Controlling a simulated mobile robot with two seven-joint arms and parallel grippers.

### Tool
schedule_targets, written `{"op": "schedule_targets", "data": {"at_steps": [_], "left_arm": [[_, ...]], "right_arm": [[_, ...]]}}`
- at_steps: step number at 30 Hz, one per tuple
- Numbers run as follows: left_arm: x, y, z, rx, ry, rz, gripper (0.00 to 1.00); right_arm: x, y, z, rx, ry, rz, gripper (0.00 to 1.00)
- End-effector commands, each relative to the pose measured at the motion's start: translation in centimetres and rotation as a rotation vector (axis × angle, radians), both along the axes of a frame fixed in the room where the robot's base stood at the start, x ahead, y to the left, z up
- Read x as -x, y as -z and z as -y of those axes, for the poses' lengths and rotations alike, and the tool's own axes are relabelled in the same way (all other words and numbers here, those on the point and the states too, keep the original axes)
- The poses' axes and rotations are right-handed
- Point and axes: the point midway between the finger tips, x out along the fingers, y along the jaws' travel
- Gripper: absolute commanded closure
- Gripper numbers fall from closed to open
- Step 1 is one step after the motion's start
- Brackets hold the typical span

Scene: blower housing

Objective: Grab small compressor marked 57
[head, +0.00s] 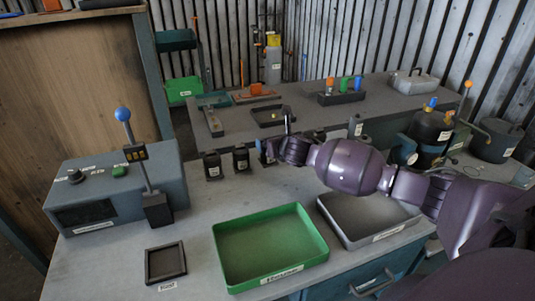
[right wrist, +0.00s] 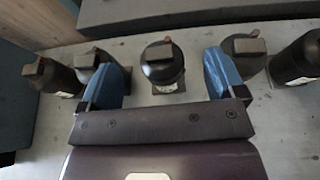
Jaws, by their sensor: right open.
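Several small black compressors stand in a row on the workbench. Two show clearly in the head view, one at the left (head: 211,165) and one beside it (head: 241,157); others are partly hidden behind my right arm. In the right wrist view one black compressor (right wrist: 162,68) stands upright between and beyond the blue fingers of my right gripper (right wrist: 164,62), apart from both. Others stand outside the fingers at left (right wrist: 54,78) and right (right wrist: 243,55). The right gripper (head: 268,150) is open and empty. The label numbers are too small to read. My left gripper is out of view.
A green tray (head: 271,284) and a grey tray (head: 392,231) lie at the front. A grey control box (head: 110,200) with a blue-knobbed lever stands left. A small black frame (head: 165,279) lies in front. A raised back bench (head: 340,120) holds other items.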

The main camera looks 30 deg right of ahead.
Motion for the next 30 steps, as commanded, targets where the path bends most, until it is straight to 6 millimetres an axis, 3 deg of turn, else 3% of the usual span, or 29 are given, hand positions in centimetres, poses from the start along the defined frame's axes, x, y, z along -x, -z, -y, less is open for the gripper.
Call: {"op": "schedule_targets", "data": {"at_steps": [8,19,30], "left_arm": [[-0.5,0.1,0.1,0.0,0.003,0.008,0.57],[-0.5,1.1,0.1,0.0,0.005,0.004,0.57],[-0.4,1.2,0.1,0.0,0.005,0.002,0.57]], "right_arm": [[-1.4,0.7,0.2,-0.002,0.001,-0.001,0.11],[-5.0,2.6,0.7,-0.002,0.001,-0.001,0.11],[-5.4,2.6,0.8,-0.001,-0.001,0.0,0.14]]}}
